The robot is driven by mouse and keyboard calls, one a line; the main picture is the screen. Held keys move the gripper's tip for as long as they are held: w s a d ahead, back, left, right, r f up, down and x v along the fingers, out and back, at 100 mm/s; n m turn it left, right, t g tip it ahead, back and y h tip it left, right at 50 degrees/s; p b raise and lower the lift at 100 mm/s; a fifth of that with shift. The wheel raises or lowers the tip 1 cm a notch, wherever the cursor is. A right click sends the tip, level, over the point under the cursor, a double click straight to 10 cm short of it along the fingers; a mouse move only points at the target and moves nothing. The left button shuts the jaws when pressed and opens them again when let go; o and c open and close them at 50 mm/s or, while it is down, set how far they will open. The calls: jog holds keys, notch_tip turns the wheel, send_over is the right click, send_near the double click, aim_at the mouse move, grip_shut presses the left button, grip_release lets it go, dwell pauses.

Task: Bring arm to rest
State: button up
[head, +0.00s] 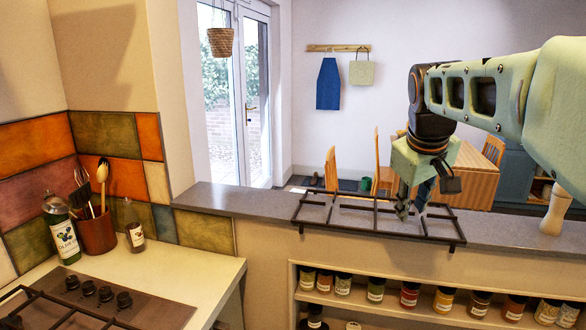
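My arm reaches in from the right in the head view, with its wrist bent downward. My gripper (412,204) points down over the grey ledge, right at a black metal grate (345,224). The grate lies along the ledge and its near side overhangs the front edge. The fingertips overlap the grate's bars in the picture. I cannot tell whether they touch it, or whether the fingers are open or shut.
A pale pestle-shaped object (555,210) stands on the ledge at right. Below is a shelf with several jars (410,295). A hob (110,300), bottle (62,232) and utensil pot (97,232) are at left. A table (470,178) and chairs stand beyond the ledge.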

jog(key=s+a+f+m+y+p, duration=0.1)
jog(key=s+a+p, duration=0.3)
jog(key=s, duration=0.8)
jog(key=s+a+f+m+y+p, duration=0.1)
jog(key=s+a+p, duration=0.4)
jog(key=s, duration=0.6)
jog(key=shift+s+a+f+m, duration=0.4)
jog(key=shift+a+f+m, duration=0.2)
jog(key=shift+m, duration=0.5)
